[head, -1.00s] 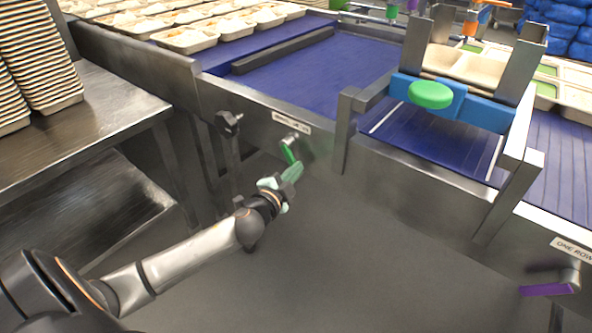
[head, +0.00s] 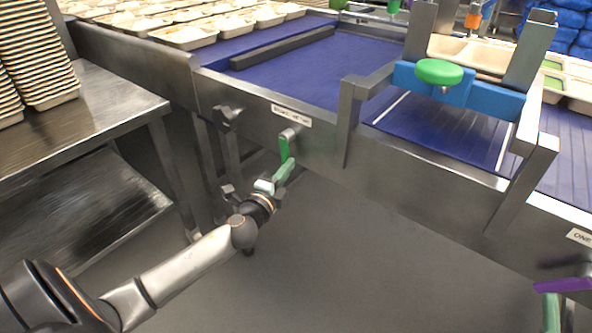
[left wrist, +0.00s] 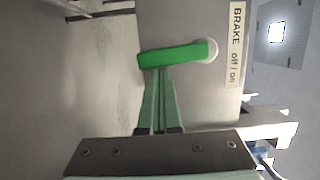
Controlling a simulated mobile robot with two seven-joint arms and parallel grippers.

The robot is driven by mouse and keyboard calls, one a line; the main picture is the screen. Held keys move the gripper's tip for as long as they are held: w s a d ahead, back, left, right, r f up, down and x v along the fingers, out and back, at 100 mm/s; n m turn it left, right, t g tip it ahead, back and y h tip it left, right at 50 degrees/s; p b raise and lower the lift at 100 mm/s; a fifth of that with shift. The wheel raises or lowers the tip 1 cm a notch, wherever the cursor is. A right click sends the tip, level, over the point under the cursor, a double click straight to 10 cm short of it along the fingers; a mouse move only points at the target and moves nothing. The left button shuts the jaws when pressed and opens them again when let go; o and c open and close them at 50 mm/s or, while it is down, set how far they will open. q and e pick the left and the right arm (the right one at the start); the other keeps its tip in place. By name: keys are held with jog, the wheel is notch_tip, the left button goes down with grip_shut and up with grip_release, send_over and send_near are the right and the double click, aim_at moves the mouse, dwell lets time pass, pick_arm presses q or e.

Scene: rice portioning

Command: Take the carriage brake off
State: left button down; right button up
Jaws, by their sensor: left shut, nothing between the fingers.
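The brake lever (head: 285,146) is a green handle hanging down from a pivot on the conveyor's steel side. In the left wrist view the lever (left wrist: 175,53) lies across the picture beside a label (left wrist: 236,45) reading "BRAKE off / on". My left gripper (head: 285,168) has pale green fingers at the lever's lower part. It is shut and empty; its fingertips (left wrist: 158,72) are right at the lever's side, close to its free end. I cannot tell whether they touch. Of my right gripper (head: 551,312), only a pale green finger shows at the bottom right edge.
A purple lever (head: 563,285) is at the right on the same steel side. A dark knob (head: 228,115) is left of the brake lever. A steel table (head: 95,105) with stacked trays stands at the left. The floor below the conveyor is clear.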

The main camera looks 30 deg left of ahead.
pick_arm(q)
jog(key=shift+a+f+m+b, duration=0.3)
jog(key=shift+f+m+b, duration=0.1)
jog(key=shift+m, duration=0.1)
pick_arm(e)
jog(key=s+r+n+y, duration=0.3)
jog(key=y, duration=0.1)
pick_arm(q)
jog(key=shift+w+a+m+t+b, duration=0.1)
jog(key=shift+a+m+t+b, duration=0.15)
jog(key=shift+a+m+b, duration=0.6)
jog(key=shift+a+m+t+b, duration=0.35)
jog(key=shift+m+b, duration=0.6)
jog(key=shift+m, duration=0.55)
jog(key=shift+w+a+m+t+b, duration=0.1)
jog(key=shift+a+m+t+b, duration=0.1)
jog(key=shift+a+m+b, duration=0.65)
pick_arm(e)
jog(key=shift+m, duration=0.5)
jog(key=shift+a+f, duration=0.25)
jog(key=shift+f, duration=1.1)
jog(key=shift+a+f, duration=0.2)
jog(key=shift+f, duration=1.15)
pick_arm(q)
jog(key=shift+d+m, duration=0.2)
jog(key=shift+m, duration=0.1)
pick_arm(e)
jog(key=shift+a+f, duration=0.1)
